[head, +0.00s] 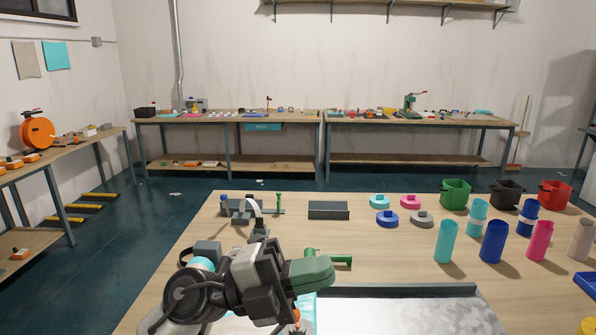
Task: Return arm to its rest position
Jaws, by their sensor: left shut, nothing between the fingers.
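My left arm comes up from the bottom left of the head view. Its gripper (312,273) is above the near part of the wooden table (390,263), with its fingers pointing right. The fingers are shut and empty. A green-handled tool (341,260) shows just behind the fingertips, partly hidden by the gripper; I cannot tell if they touch. My right gripper is not in view.
A grey-edged board (410,312) lies in front. A dark block (328,210), round valve-like pieces (387,218), upright cylinders (493,241) and small bins (455,193) stand farther back and right.

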